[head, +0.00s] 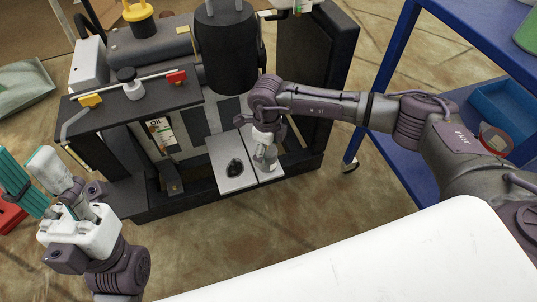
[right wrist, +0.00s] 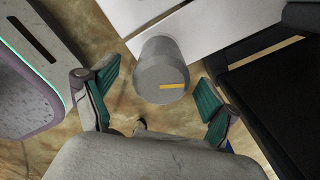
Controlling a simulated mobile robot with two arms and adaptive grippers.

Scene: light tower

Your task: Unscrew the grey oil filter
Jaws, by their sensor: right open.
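The grey oil filter (right wrist: 158,68) is a short cylinder with a yellow mark on its end, and it shows in the right wrist view against a pale panel. My right gripper (right wrist: 157,88) is open, with one green-padded finger to each side of the filter and visible gaps between. In the head view, the filter (head: 265,157) sits at the pale plate, just below my right gripper (head: 264,135), which partly hides it. My left gripper (head: 66,190) is at the lower left, well away from the filter; its opening is unclear.
A dark machine frame (head: 330,70) surrounds the plates, with a large black cylinder (head: 228,50) above them. A blue shelf (head: 400,165) stands at right. Bare floor (head: 215,235) lies in front.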

